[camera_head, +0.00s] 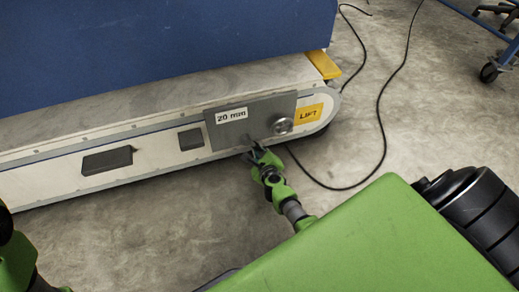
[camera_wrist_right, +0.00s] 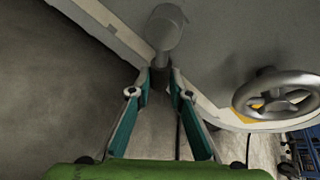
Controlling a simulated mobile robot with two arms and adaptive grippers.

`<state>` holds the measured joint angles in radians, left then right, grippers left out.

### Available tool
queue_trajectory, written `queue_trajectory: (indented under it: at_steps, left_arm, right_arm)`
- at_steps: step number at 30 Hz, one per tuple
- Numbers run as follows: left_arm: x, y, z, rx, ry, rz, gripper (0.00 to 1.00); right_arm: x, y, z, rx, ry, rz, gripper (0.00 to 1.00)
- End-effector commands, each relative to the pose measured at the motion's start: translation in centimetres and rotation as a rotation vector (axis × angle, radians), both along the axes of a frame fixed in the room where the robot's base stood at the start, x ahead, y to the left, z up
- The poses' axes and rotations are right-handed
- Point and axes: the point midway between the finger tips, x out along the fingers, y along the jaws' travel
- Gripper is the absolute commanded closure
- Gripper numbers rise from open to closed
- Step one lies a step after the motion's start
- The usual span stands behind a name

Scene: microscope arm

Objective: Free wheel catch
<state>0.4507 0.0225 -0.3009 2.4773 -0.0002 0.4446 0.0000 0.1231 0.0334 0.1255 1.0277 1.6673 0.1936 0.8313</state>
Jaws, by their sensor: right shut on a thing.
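A grey plate (camera_head: 262,107) is on the side of a long white base. A round metal handwheel (camera_head: 283,126) is on the plate; it shows large at the right of the right wrist view (camera_wrist_right: 278,95). The catch, a grey rounded knob on a short stem (camera_wrist_right: 165,28), sticks out left of the wheel. My right gripper (camera_head: 255,150) is at the plate's lower edge. In the right wrist view its fingertips (camera_wrist_right: 160,75) are shut on the catch's stem. In the head view the gripper largely hides the catch. My left gripper is out of view.
A white "20 mm" label (camera_head: 232,115) and a yellow "LIFT" label (camera_head: 309,113) flank the wheel. A big blue body (camera_head: 160,45) stands above the base. A black cable (camera_head: 380,125) lies on the floor at right. The floor before the base is clear.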

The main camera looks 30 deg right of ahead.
Motion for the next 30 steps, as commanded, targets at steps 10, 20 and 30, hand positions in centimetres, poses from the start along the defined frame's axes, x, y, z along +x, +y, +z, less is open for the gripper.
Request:
queue_trajectory:
  at_steps: [10,20,30]
  left_arm:
    - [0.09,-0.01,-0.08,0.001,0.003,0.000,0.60]
    - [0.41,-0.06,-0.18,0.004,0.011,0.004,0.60]
    - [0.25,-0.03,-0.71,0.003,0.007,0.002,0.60]
  right_arm:
    - [0.09,0.17,-0.03,0.007,-0.002,0.001,0.66]
    - [0.04,0.08,0.00,0.002,-0.001,0.000,0.65]
    - [-0.15,-0.78,0.94,-0.224,0.052,0.002,0.65]
